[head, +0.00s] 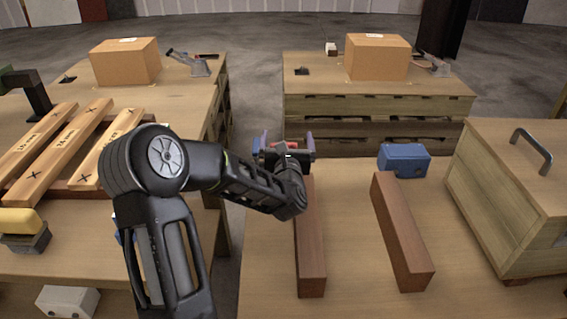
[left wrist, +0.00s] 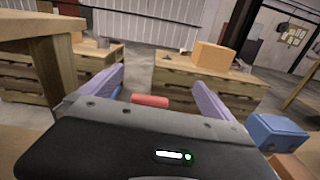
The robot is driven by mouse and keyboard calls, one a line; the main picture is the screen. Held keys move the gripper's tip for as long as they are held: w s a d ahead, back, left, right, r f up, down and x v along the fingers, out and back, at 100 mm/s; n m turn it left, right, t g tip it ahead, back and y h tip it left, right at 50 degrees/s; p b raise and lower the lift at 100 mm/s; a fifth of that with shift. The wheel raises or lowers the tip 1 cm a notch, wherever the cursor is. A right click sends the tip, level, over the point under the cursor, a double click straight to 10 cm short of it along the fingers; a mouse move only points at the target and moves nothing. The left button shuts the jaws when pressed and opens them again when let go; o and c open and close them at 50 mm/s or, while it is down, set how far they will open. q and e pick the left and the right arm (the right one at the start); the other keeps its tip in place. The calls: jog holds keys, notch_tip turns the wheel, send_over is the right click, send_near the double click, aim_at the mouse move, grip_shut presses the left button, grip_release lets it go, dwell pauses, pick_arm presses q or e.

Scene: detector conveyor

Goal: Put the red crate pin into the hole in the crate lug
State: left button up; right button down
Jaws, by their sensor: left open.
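My left gripper (head: 287,143) is open above the far left part of the right-hand table. Its two purple fingers (left wrist: 154,90) stand apart in the left wrist view. The red crate pin (left wrist: 150,101) shows there as a short red bar lying crosswise between the fingers, with a gap on both sides. In the head view the gripper mostly hides the pin. The wooden crate (head: 505,205) with a metal handle (head: 532,150) stands at the right. I cannot make out its lug or hole for certain. My right gripper is not in view.
Two brown wooden bars (head: 402,235) lie lengthwise on the table (head: 352,270). A blue block (head: 404,158) sits at the table's back edge, and also shows in the left wrist view (left wrist: 277,133). Another table with planks (head: 45,150) stands at the left. Cardboard boxes (head: 376,57) stand behind.

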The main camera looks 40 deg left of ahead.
pick_arm(q)
jog(key=shift+s+a+r+n, duration=0.15)
jog(key=shift+a+r+n, duration=0.25)
jog(key=shift+a, duration=0.05)
jog(key=shift+f, duration=0.1)
notch_tip(320, 180, down, 8)
jog(key=w+a+b, duration=0.1)
jog(key=b, duration=0.1)
jog(key=shift+w, duration=0.15)
jog(key=b+x, duration=0.1)
jog(key=x, duration=0.5)
